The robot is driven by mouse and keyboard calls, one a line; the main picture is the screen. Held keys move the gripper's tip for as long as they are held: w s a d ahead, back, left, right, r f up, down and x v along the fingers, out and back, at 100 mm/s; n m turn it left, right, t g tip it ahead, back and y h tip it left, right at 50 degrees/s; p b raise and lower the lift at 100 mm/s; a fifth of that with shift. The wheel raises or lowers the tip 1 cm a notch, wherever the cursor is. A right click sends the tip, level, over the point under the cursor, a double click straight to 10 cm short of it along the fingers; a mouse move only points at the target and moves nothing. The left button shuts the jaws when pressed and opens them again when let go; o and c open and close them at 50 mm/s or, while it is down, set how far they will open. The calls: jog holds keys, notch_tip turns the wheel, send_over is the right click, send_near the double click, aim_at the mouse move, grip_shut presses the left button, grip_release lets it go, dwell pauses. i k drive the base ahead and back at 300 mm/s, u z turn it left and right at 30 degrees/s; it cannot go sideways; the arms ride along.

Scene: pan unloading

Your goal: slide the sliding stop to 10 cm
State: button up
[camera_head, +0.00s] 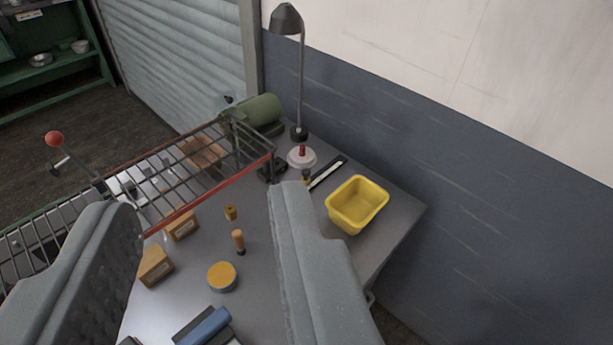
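A dark rail with a pale scale strip (328,172) lies on the grey workbench, left of and behind the yellow tub. A small dark and yellowish piece (307,175) at its near left end looks like the sliding stop. It is small, and the scale marks are too small to read. My gripper (207,197) is open, with its two grey fingers wide apart and nothing held between them. The right fingertip shows just below the small piece in the picture; I cannot tell the gap in depth. The right finger may hide part of the rail's near end.
A yellow tub (357,204) stands near the bench's right edge. A wire rack (190,170) with a red front bar spans the left. A lamp (301,80), a green motor (258,112) and a white base with red knob (301,157) stand behind. Boxes (155,266) and a round tin (222,276) lie nearer.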

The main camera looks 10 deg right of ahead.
aim_at(305, 172)
jog(key=z, duration=0.45)
jog(key=k, duration=1.2)
jog(key=z, duration=0.7)
jog(key=i, duration=1.3)
jog(key=u, duration=0.95)
jog(key=i, duration=0.9)
jog(key=u, duration=0.65)
jog(key=k, duration=0.7)
jog(key=u, duration=0.25)
jog(key=i, duration=0.6)
jog(key=z, duration=0.15)
